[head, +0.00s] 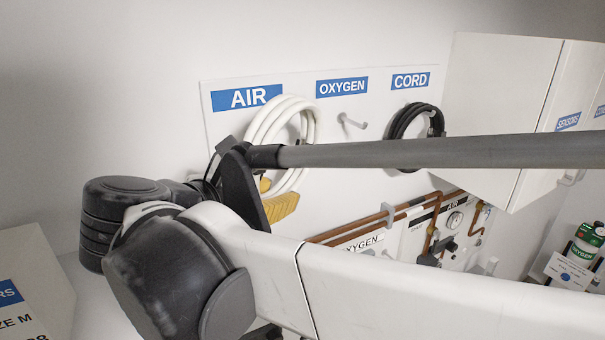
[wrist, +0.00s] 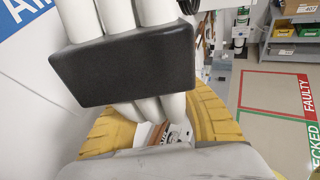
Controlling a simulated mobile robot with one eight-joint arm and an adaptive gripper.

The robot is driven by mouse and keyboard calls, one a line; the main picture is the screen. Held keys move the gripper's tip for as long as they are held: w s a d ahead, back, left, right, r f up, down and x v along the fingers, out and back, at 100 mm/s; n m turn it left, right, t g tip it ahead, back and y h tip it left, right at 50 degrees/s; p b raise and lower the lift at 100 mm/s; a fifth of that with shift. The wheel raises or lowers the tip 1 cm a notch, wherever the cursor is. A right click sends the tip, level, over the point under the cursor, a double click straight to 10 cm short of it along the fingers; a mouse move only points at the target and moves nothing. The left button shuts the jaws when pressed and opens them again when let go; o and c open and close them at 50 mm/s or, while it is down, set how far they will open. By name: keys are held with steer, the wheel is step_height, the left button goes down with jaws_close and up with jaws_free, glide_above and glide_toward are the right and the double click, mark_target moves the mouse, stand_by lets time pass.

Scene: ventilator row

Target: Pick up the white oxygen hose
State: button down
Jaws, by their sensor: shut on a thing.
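A coil of white hose (head: 312,125) hangs against the wall board, below and right of the AIR sign (head: 246,97). The hook (head: 352,122) below the OXYGEN sign (head: 342,86) is bare. My gripper (head: 268,190) is at the lower left of the coil, partly hidden by my arm. The strands also show below the pad. The coil's own hook is hidden.
A black cord coil (head: 402,120) hangs below the CORD sign (head: 411,80). A white cabinet (head: 500,90) juts out at the right. Copper pipes (head: 375,220) and a gauge (head: 454,221) lie below the board. A green-topped cylinder (head: 588,235) stands far right.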

steer(key=s+d+b, duration=0.2)
steer(key=s+d, duration=0.6)
steer(key=s, duration=0.6)
steer(key=shift+d, duration=0.35)
